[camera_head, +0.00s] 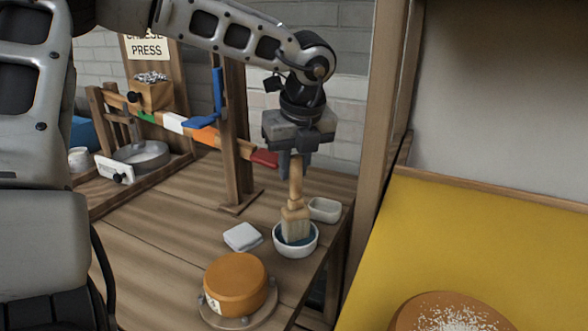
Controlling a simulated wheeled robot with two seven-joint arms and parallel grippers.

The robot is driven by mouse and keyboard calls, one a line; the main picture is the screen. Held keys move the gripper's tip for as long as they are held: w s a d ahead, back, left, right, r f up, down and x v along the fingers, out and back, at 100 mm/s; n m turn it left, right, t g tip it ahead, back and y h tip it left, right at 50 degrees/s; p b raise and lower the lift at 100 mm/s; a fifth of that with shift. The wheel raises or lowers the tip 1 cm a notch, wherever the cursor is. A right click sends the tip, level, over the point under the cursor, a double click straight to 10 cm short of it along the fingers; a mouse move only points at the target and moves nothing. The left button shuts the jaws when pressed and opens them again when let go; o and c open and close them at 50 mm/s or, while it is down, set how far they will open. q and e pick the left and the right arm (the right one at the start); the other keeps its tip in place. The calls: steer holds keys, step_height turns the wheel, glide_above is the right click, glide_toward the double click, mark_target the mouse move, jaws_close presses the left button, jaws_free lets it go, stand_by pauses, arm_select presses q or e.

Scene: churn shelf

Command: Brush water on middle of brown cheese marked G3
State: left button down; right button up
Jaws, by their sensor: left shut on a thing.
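My left gripper (293,155) is shut on the wooden handle of a brush (296,205), which points bristles down. The bristles are in a white bowl (296,250) with dark blue water (311,237) inside. A brown-orange cheese wheel (236,282) sits on a round board (262,309) in front and left of the bowl. A small white label (213,304) is on its side; its marking is too small to read. A second brown cheese (450,314) with white specks on top is cut off at the bottom right. My right gripper is not in view.
A folded white cloth (242,237) lies left of the bowl, and a small empty-looking white dish (324,209) stands behind it. A wooden post (234,150) and a press with coloured lever sections (202,134) stand behind. A yellow panel (475,230) fills the right.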

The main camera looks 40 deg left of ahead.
arm_select(q)
step_height(320, 180, up, 5)
steer(key=shift+w+p, duration=0.1)
steer(key=shift+p, duration=0.75)
stand_by(0.4)
